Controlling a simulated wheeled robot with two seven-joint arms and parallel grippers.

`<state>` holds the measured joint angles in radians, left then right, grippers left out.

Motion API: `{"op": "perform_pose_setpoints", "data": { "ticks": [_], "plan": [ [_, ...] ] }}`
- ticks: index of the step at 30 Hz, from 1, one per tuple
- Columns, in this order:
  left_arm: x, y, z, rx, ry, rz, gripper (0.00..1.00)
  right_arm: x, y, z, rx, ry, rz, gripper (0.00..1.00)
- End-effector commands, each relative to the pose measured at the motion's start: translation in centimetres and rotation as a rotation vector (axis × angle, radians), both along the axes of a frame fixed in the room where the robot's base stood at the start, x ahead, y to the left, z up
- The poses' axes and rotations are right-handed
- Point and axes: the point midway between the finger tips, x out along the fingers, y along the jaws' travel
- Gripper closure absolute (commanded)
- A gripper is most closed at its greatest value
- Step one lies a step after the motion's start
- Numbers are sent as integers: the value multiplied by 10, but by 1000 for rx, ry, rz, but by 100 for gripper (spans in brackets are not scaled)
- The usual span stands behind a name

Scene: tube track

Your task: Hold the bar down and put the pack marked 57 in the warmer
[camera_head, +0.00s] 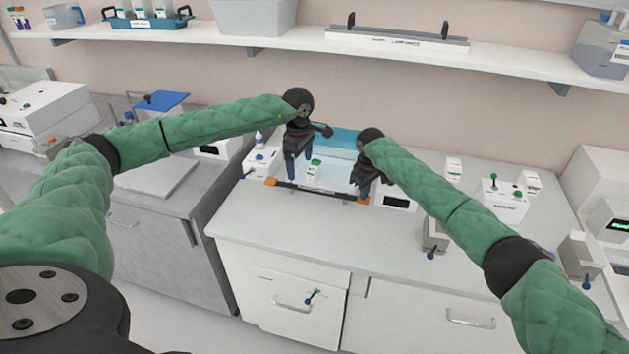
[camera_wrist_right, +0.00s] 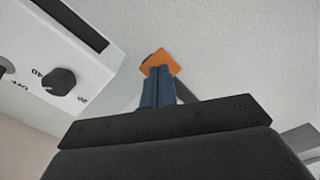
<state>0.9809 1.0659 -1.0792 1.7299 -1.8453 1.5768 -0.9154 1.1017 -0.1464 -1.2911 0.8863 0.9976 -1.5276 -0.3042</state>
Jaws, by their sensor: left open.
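A dark bar (camera_head: 315,192) with orange ends lies across the front of a white-and-blue open unit, likely the warmer (camera_head: 345,140). My right gripper (camera_head: 362,190) is at the bar's right orange end. In the right wrist view its blue fingers (camera_wrist_right: 158,88) are together, with their tips at the orange end (camera_wrist_right: 158,62); I cannot tell if they press on it. A small white green-topped pack (camera_head: 313,171) is in the unit; its marking is too small to read. My left gripper (camera_head: 298,172) is open and empty above the bar, just left of that pack.
A control box (camera_head: 397,199) with a dark display sits right of the bar; its knob (camera_wrist_right: 58,81) shows in the right wrist view. The front counter (camera_head: 300,230) is clear.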

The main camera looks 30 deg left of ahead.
Motion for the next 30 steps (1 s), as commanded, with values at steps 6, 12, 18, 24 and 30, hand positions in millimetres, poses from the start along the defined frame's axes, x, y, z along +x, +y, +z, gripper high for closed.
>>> {"op": "perform_pose_setpoints", "data": {
  "ticks": [6,12,18,24,30],
  "plan": [
    [0,0,0,0,0,0,11,0,0,5,0,0,1,100],
    [0,0,0,0,0,0,11,-1,0,9,-1,1,1,100],
    [0,0,0,0,0,0,11,-1,0,14,-1,1,1,100],
    [0,0,0,0,0,0,11,0,0,19,0,1,0,100],
    [0,0,0,0,0,0,11,0,0,24,-1,1,0,100]
  ]
}}
